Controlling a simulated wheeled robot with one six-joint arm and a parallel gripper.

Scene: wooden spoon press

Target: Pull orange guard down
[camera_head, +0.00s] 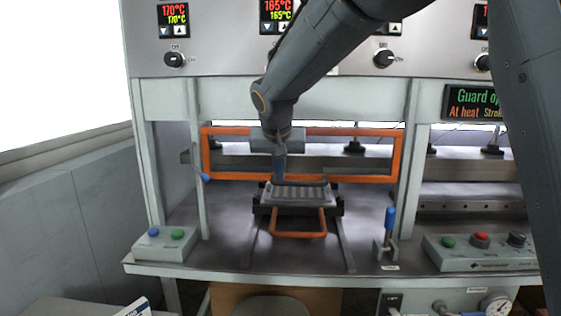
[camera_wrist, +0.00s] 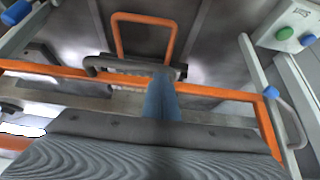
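The orange guard (camera_head: 395,160) is a rectangular frame, raised across the press opening behind the front posts. In the wrist view, its lower bar (camera_wrist: 215,92) crosses the picture, with a grey handle (camera_wrist: 115,64) along it. My gripper (camera_head: 280,175) points down at the left part of the guard's lower bar. In the wrist view, the blue fingers of my gripper (camera_wrist: 162,78) reach the handle near its right end and overlap it. The fingers look close together, but I cannot tell whether they grip the handle.
Below the guard sits a grooved plate (camera_head: 297,195) with an orange loop handle (camera_head: 299,235) in front. A blue-topped lever (camera_head: 389,220) stands at right, and button boxes (camera_head: 165,243) sit on the bench corners.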

